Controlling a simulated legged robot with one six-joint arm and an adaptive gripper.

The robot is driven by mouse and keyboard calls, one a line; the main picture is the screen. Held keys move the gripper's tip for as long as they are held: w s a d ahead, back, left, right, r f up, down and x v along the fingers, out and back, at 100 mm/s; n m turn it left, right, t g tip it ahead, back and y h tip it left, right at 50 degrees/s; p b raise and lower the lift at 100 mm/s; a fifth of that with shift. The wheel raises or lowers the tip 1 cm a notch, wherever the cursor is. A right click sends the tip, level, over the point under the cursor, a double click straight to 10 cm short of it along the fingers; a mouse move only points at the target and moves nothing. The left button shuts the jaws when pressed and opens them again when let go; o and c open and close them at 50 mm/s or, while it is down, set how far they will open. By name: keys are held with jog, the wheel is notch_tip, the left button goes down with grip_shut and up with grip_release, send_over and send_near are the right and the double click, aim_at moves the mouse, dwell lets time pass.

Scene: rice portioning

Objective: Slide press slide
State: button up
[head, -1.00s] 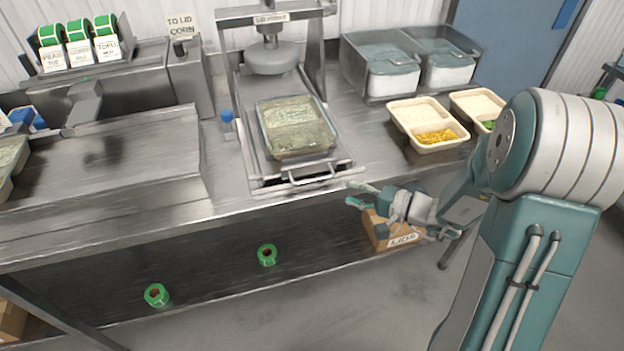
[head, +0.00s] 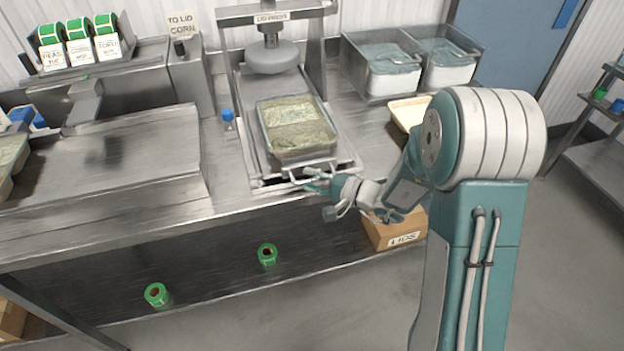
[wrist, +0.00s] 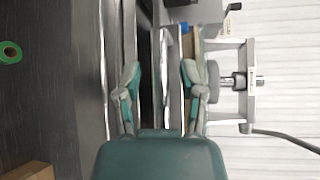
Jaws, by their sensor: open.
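The lid press (head: 271,57) stands on the steel counter, its round plate raised above the slide. The press also shows in the wrist view (wrist: 240,80).
Two lidded containers (head: 395,80) stand at the back right, with a cream tray (head: 408,112) in front, partly hidden by my arm. A sealing machine (head: 110,90) stands left. A LIDS box (head: 395,232) and green tape rolls (head: 267,255) lie on the lower shelf.

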grip_shut()
